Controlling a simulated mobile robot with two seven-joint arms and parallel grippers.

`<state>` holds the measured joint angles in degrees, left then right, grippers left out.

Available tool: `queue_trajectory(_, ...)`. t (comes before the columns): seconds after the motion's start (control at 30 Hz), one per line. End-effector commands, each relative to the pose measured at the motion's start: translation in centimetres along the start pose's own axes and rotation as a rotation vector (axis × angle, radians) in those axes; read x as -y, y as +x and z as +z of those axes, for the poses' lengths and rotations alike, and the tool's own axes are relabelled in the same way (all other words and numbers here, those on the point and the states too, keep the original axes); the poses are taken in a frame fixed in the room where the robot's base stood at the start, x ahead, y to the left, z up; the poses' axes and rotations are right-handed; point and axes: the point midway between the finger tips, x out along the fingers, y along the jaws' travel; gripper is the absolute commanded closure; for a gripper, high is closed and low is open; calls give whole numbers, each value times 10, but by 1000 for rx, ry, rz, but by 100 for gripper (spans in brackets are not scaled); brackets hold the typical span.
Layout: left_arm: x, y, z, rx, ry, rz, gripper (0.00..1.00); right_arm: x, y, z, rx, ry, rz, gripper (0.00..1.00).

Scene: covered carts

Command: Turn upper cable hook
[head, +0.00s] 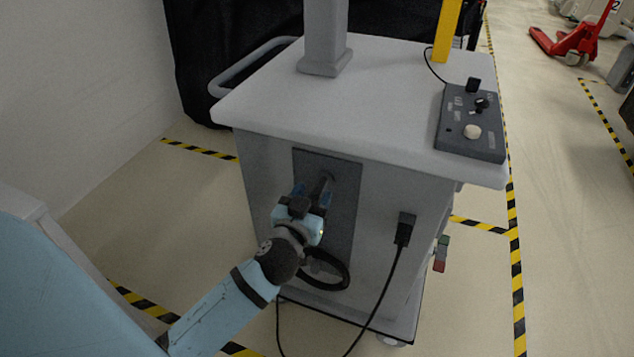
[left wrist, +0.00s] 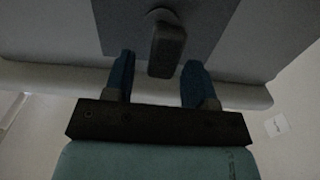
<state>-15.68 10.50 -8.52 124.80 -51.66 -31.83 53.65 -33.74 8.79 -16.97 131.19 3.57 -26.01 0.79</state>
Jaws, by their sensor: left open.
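The upper cable hook is a dark grey piece on the dark panel (head: 343,215) on the front of the grey cart (head: 270,185). In the left wrist view the hook (left wrist: 166,48) sits between the two blue fingers. In the head view only a bit of the hook (head: 326,181) shows beyond my gripper. My left gripper (head: 311,193) is open with a finger on each side of the hook; I cannot tell whether they touch it. It also shows in the left wrist view (left wrist: 160,82). My right gripper is not in view.
A coiled black cable (head: 325,268) hangs low on the panel, below my gripper. A black plug (head: 405,228) with a hanging cord is to the right. A control box (head: 470,125) lies on the cart top (head: 380,100). The floor on the right is open.

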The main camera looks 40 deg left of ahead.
Motion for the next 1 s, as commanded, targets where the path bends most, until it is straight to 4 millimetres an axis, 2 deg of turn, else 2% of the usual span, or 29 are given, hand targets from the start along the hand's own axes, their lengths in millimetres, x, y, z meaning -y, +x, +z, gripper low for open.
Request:
queue_trajectory(0.1, 0, 16, -1, 0, 0, 0, 49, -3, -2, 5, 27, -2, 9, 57)
queue_trajectory(0.2, 0, 23, 0, 1, 0, 0, 49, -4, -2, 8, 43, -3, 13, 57)
queue_trajectory(0.53, 0, 27, 1, 1, -1, 0, 49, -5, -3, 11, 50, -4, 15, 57)
queue_trajectory(0.57, 0, 26, 1, 1, -1, 0, 51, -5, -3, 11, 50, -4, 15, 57)
queue_trajectory(0.77, 0, 26, 1, 1, -1, 0, 97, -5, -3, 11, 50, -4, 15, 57)
queue_trajectory(1.0, 0, 26, 0, 1, 10, 0, 98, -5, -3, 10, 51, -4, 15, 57)
